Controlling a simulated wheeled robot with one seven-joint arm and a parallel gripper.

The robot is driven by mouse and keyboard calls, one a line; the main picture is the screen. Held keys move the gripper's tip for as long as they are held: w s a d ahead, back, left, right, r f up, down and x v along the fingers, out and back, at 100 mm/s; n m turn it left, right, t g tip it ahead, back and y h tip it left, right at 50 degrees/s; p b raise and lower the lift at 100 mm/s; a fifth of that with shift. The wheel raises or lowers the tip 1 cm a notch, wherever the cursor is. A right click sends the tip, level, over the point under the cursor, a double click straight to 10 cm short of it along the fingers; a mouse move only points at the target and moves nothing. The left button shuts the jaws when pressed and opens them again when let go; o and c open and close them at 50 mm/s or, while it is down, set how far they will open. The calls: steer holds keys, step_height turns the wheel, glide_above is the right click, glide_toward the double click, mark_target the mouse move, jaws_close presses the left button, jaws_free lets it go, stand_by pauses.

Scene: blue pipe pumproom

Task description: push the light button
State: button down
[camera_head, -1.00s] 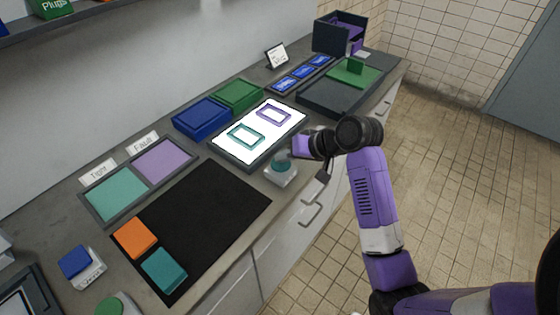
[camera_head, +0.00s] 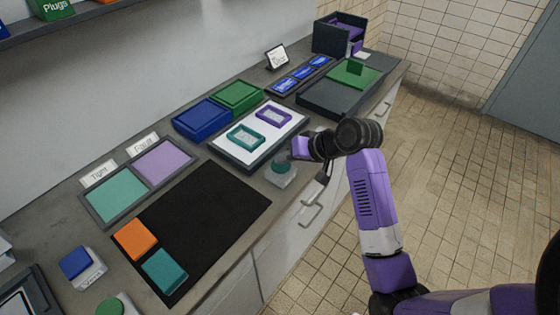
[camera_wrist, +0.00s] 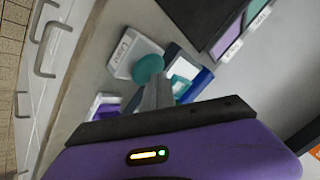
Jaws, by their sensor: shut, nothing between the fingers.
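The light button is a teal dome (camera_head: 282,160) on a small white base (camera_head: 281,176) at the counter's front edge. In the wrist view the dome (camera_wrist: 149,67) and its labelled white base (camera_wrist: 128,52) lie just beyond my fingertips. My gripper (camera_wrist: 157,82) is shut and empty, its tips at the dome's edge. I cannot tell whether they touch. In the head view the fingers are mostly hidden behind my wrist. The light panel (camera_head: 238,156) behind the button is unlit, with a teal frame (camera_head: 246,137) and a purple frame (camera_head: 273,115) on it.
Blue (camera_head: 201,119) and green (camera_head: 239,96) boxes stand behind the panel. A black mat (camera_head: 205,215) with orange and teal blocks lies to the left, below two coloured trays. Another blue button (camera_head: 76,262) stands at the lower left. Cabinet handles line the counter front.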

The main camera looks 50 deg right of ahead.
mark_target(284, 166)
steer(key=shift+r+p, duration=0.45)
steer(key=shift+r, duration=0.2)
step_height(284, 166, up, 6)
steer(key=p, duration=0.6)
stand_by(0.4)
